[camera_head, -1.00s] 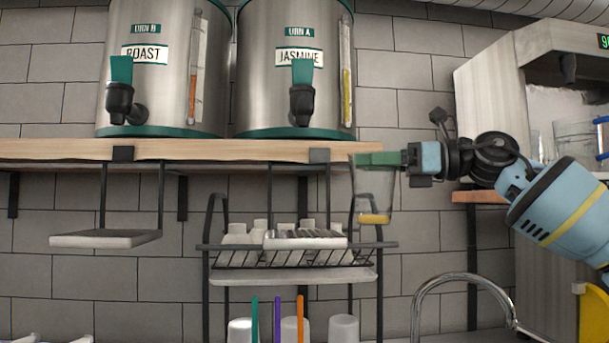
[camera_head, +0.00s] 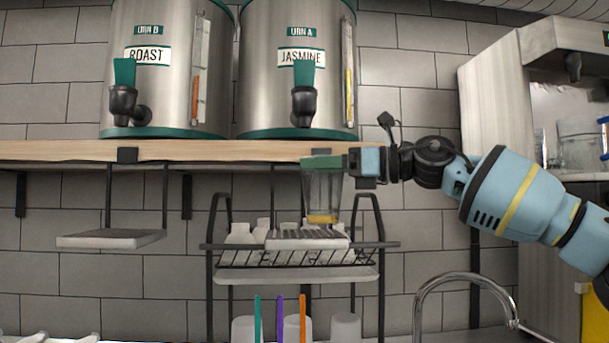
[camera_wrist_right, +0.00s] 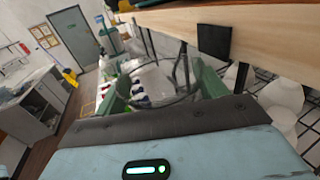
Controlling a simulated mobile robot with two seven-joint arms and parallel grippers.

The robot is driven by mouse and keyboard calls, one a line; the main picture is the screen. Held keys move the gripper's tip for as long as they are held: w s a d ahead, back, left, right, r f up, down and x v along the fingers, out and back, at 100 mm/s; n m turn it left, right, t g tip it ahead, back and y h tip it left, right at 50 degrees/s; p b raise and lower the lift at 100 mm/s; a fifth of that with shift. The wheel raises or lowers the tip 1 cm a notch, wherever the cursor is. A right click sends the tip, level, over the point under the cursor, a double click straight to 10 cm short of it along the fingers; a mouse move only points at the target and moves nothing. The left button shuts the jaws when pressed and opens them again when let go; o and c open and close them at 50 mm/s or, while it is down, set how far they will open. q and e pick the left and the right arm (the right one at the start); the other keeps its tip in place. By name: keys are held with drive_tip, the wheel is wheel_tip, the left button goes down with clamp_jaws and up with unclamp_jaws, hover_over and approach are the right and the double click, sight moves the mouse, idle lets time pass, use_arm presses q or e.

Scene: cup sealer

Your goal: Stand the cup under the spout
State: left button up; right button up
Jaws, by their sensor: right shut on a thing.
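The clear cup (camera_head: 322,196) has a little yellow at its bottom. It is upright in my right gripper (camera_head: 322,163), whose green fingers are shut on it near the rim. In the right wrist view the cup (camera_wrist_right: 150,84) shows between the green fingers. The spout (camera_head: 303,104) of the Jasmine urn (camera_head: 275,82) is above and slightly left of the cup. A grated drip tray (camera_head: 300,243) hangs below the shelf, just under the cup's base; I cannot tell whether they touch. My left gripper is not in view.
The Roast urn (camera_head: 165,85) with its spout (camera_head: 122,103) stands on the wooden shelf (camera_head: 70,151). A second tray (camera_head: 105,240) hangs at left. A wire rack (camera_head: 225,262) with white items is behind. A tap (camera_head: 450,280) and cabinet are at right.

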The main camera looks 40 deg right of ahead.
sight(304, 176)
drive_tip(key=x, duration=0.3)
drive_tip(key=shift+w+a+f, duration=0.1)
drive_tip(key=shift+w, duration=0.1)
drive_tip(key=shift+w+a+f, duration=0.15)
drive_tip(key=shift+f+p, duration=0.3)
drive_tip(key=shift+f, duration=0.2)
drive_tip(key=shift+f, duration=0.15)
drive_tip(key=o, duration=1)
drive_tip(key=shift+c, duration=0.2)
